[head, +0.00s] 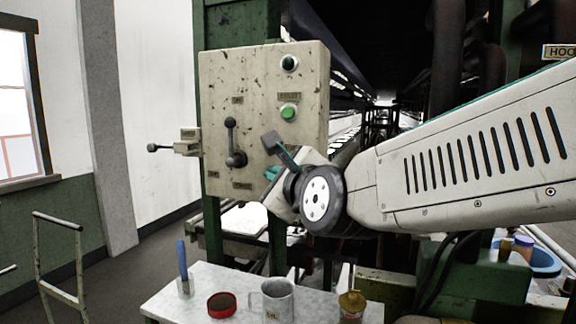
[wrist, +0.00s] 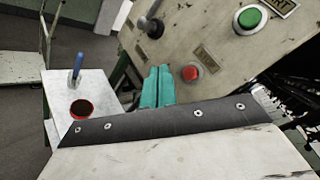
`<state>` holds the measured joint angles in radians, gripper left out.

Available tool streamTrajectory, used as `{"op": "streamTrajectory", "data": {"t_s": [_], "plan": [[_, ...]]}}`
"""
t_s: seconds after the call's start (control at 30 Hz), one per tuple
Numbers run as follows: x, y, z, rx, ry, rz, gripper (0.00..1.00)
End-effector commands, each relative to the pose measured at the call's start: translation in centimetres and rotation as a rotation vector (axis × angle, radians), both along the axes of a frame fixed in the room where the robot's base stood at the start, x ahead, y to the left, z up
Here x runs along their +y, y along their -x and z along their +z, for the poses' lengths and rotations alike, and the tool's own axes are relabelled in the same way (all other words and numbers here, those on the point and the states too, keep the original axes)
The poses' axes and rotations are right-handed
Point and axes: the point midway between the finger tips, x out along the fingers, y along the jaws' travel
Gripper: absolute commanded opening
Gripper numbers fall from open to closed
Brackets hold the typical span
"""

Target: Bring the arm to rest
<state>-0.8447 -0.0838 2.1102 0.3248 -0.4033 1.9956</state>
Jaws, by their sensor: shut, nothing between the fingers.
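My gripper (wrist: 157,88) shows in the wrist view as two teal fingers pressed side by side, with nothing between them. Its tips are close to the red button (wrist: 190,73) on the control panel; I cannot tell whether they touch the panel. In the head view my arm comes in from the right, bent at the wrist in front of the panel (head: 215,85). There my gripper (head: 272,173) is mostly hidden behind the wrist, with only a bit of teal showing, and the red button is out of sight.
The panel carries a lever (head: 231,140) and a green button (head: 288,111). Below, a small table (head: 213,277) holds a blue-handled tool (head: 183,262), a red tin (head: 221,303), a metal mug (head: 277,300) and a brown jar (head: 352,305). A metal rail frame (head: 78,270) stands left; floor between is clear.

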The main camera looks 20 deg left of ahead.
Motion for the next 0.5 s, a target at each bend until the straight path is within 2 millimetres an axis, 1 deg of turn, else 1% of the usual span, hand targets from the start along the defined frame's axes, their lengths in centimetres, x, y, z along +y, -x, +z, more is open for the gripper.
{"op": "streamTrajectory", "data": {"t_s": [0.5], "plan": [[0.02, -0.01, -0.02, -0.013, 0.016, 0.002, 0.0]]}}
